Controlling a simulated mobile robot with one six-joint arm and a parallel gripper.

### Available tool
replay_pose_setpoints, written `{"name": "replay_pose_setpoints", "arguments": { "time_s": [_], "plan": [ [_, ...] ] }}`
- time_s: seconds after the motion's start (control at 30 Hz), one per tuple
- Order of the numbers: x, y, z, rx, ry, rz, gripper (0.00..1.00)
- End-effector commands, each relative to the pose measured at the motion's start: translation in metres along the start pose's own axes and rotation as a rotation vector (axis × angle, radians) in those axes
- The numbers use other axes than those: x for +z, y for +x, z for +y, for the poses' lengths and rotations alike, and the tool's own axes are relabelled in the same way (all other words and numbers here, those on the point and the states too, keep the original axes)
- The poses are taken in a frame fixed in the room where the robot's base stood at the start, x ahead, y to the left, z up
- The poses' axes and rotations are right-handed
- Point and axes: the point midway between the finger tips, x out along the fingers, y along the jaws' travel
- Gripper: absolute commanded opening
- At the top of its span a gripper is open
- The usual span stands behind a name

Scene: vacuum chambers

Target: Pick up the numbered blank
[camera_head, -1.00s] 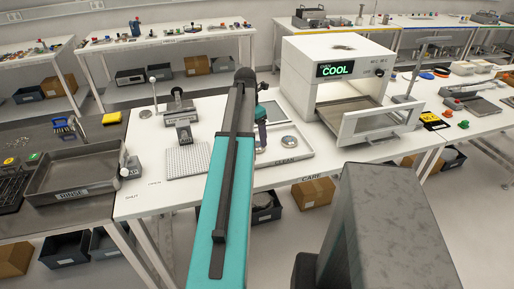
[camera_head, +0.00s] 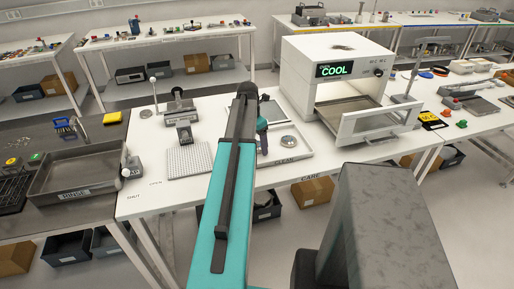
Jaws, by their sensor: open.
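A small round metallic disc (camera_head: 288,141) lies in the white tray marked CLEAN (camera_head: 300,155), toward its right side. No number can be read on it at this size, so I cannot tell whether it is the numbered blank. My teal and dark arm reaches forward over the table and hides the tray's left part. My gripper (camera_head: 263,148) shows only partly beyond the arm, pointing down over the tray, left of the disc and apart from it. Its jaws are open, with nothing seen between them.
A white oven (camera_head: 337,62) reading COOL stands right of the tray, its door (camera_head: 372,124) open toward me. A perforated plate (camera_head: 189,160) and a small dark fixture (camera_head: 183,133) lie left of my arm. A grey RINSE tray (camera_head: 78,174) is farther left.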

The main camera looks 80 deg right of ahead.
Motion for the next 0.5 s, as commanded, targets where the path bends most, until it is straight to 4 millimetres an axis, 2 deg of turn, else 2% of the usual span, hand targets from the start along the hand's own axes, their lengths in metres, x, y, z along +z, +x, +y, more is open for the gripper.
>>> {"name": "replay_pose_setpoints", "arguments": {
  "time_s": [0.2,0.5],
  "plan": [
    [-0.0003,-0.0002,0.0002,0.000,-0.001,0.000,0.74],
    [-0.0004,-0.0003,0.0002,0.000,-0.001,0.000,0.24]
  ]
}}
